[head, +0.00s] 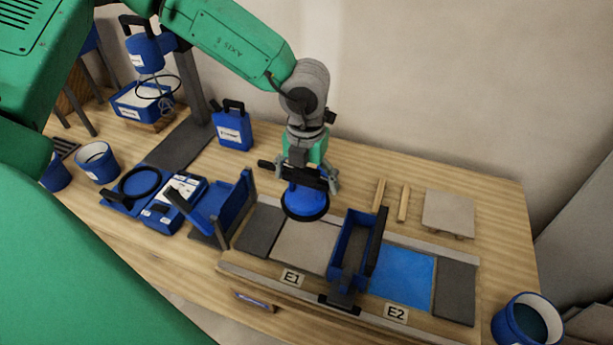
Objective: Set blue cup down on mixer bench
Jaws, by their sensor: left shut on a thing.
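The blue cup (304,203) is a round, dome-shaped blue piece with a black rim. My left gripper (307,176) is shut on its top and holds it rim down, over the back edge of the grey tile by label E1. I cannot tell whether its rim touches anything. The mixer (148,52), blue with a black handle, hangs from a stand above a blue box at the back left of the wooden bench (500,205). My right gripper is not in view.
Blue open pots stand at the left (97,162) and right front (527,320). A blue trough (355,250) stands between the E1 tile (304,245) and the blue E2 patch (402,277).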

